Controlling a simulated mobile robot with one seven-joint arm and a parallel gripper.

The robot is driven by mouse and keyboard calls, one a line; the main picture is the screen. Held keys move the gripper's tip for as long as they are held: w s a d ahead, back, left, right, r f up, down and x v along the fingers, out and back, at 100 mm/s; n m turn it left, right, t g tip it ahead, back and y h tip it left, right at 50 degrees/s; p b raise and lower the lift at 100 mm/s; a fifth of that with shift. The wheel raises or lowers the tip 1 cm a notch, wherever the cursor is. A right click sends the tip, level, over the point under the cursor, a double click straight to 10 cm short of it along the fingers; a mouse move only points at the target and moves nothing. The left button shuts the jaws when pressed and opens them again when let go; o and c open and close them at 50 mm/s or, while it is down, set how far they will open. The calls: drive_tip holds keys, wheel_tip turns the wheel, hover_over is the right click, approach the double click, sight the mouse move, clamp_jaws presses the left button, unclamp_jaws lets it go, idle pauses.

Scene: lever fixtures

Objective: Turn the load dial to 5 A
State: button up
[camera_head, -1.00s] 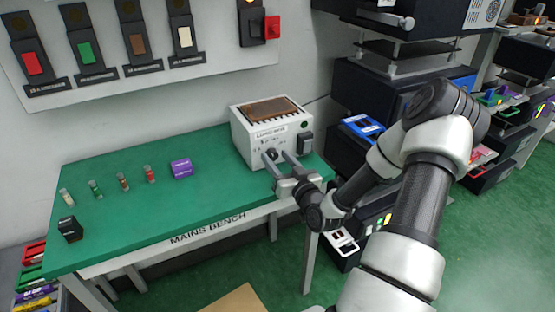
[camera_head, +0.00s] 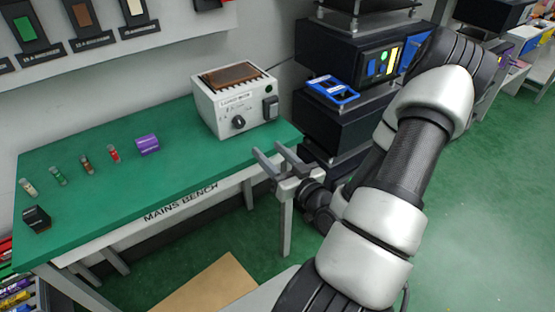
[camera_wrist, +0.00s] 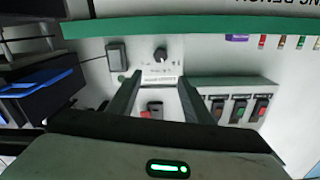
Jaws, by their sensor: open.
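The load bank (camera_head: 232,102) is a white box with a brown top grille, standing at the right end of the green bench. Its load dial (camera_head: 238,122) is a dark round knob on the front face; the scale marks are too small to read. The dial also shows in the wrist view (camera_wrist: 161,54), ahead of the fingers. My gripper (camera_head: 267,150) is open and empty, in front of the bench's right edge, to the right of the dial and apart from it.
A black rocker switch (camera_head: 270,108) sits on the box right of the dial. The green bench (camera_head: 90,195) holds several small fuses and a purple box (camera_head: 148,144) at left. Black equipment with a blue tray (camera_head: 333,90) stands right of the bench.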

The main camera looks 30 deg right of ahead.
drive_tip(key=shift+s, duration=1.55)
